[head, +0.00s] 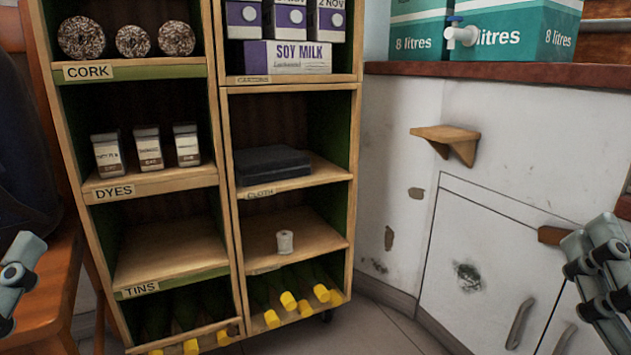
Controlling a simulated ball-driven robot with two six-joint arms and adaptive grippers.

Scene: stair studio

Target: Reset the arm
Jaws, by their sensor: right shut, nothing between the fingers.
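My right gripper (600,270) shows at the right edge in the head view, grey with dark joints, its fingers together and nothing between them. It hangs in front of the white cupboard doors, apart from the shelf unit. Part of my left gripper (18,275) shows at the left edge, beside an orange-brown wooden piece of furniture. It is cut off by the frame, so I cannot tell whether its fingers are open or shut.
A wooden shelf unit (228,190) stands in the middle, holding cork rolls, dye boxes, soy milk cartons, folded dark cloth (270,166), a small white roll (285,241) and yellow-capped bottles. A white cupboard (480,250) stands right, with a small wooden bracket (448,142). Floor shows between.

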